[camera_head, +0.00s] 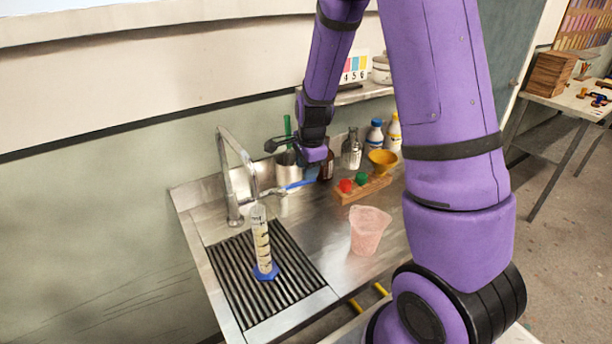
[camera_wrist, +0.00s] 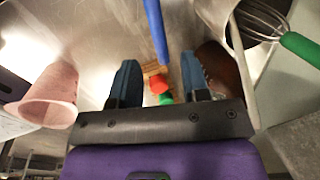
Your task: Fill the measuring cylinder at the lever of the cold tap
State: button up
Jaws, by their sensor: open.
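The measuring cylinder (camera_head: 262,243), clear with dark graduations and a blue foot, stands upright on the drain grate below the tap spout. I cannot tell whether liquid is in it or whether water runs. The metal tap (camera_head: 234,190) rises at the left, with a blue lever (camera_head: 300,184) reaching right from it. The lever also shows in the wrist view (camera_wrist: 157,30), running from the top edge toward the gap between my fingers. My gripper (camera_wrist: 159,65) is open and empty, its fingers either side of the lever's line. I cannot tell if it touches the lever.
A pink beaker (camera_head: 368,230) stands on the steel counter right of the grate (camera_head: 225,275).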

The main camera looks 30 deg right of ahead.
notch_tip(320, 180, up, 6)
jog(key=s, duration=0.1)
jog(key=shift+r, duration=0.2)
jog(key=shift+s+a, duration=0.1)
dwell(0.6)
